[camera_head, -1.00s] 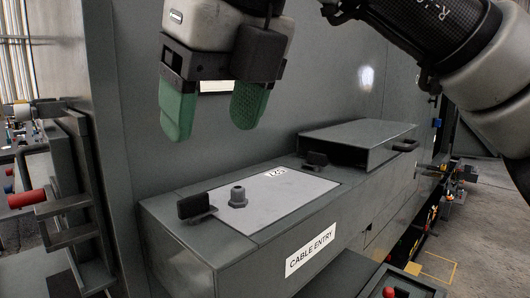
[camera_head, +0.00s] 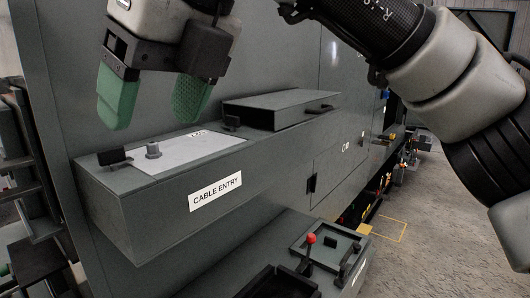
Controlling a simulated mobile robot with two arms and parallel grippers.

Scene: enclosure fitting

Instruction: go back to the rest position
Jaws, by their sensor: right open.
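My right gripper (camera_head: 152,100) hangs at the upper left of the head view, with its arm coming in from the right. Its two green fingers are spread apart with nothing between them. It appears above the cable entry box (camera_head: 145,215), which has a light grey plate (camera_head: 190,150) on top. Dark clamps (camera_head: 113,156) stand at the plate's ends. My left gripper is not in view.
A raised box with a handle (camera_head: 280,108) sits behind the plate. Below stands a lower unit with a red-knobbed lever (camera_head: 311,239) and trays. A tall grey cabinet wall (camera_head: 270,50) rises behind. Open floor (camera_head: 440,220) lies at the right, with a yellow outline marked on it.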

